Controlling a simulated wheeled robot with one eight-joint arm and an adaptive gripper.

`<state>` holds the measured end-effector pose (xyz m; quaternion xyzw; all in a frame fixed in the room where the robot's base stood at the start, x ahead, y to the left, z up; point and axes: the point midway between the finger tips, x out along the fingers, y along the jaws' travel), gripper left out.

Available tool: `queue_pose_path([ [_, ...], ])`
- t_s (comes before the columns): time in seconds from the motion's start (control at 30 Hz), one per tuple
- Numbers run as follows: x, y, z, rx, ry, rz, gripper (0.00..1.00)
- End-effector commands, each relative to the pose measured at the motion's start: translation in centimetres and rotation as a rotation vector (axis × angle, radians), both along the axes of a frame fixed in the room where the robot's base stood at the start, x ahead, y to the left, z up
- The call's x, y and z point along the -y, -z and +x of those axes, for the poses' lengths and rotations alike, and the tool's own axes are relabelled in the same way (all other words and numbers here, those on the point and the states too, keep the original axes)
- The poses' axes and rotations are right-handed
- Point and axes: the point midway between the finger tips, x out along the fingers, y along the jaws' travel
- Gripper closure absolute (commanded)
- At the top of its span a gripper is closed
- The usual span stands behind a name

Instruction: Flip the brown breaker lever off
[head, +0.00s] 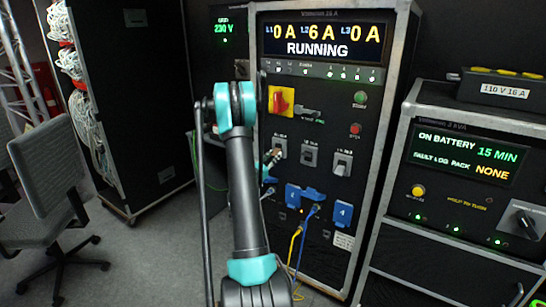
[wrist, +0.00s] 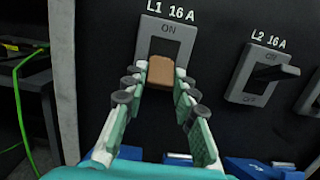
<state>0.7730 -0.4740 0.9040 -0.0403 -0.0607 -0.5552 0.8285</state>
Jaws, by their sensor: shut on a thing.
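The brown breaker lever (wrist: 160,72) sits on the grey L1 16 A switch plate (wrist: 181,34) in the wrist view. The ON mark shows above the lever; the lower part of the plate is hidden by the lever and fingers. My gripper (wrist: 160,85) has one finger on each side of the lever and is shut on it. In the head view my gripper (head: 270,161) is at the L1 switch plate (head: 279,146) on the cabinet front, and the lever is too small and covered to make out.
The L2 breaker (head: 310,154) stands just right of L1, with a third breaker (head: 342,163) beyond it. Blue sockets (head: 305,194) with cables sit below. A red rotary switch (head: 281,101) is above. The display (head: 322,39) reads RUNNING, with L2 at 6 A.

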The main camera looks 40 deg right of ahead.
Motion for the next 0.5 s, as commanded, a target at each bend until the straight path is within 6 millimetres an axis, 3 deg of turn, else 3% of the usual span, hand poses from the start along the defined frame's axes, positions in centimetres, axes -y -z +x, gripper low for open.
queue_pose_path([
  [0.43, 0.04, 0.11, 0.16, 0.013, -0.002, -0.036, 1.00],
  [0.47, 0.04, 0.11, 0.17, 0.013, -0.002, -0.036, 0.72],
  [0.5, 0.04, 0.11, 0.16, 0.013, -0.002, -0.035, 0.67],
])
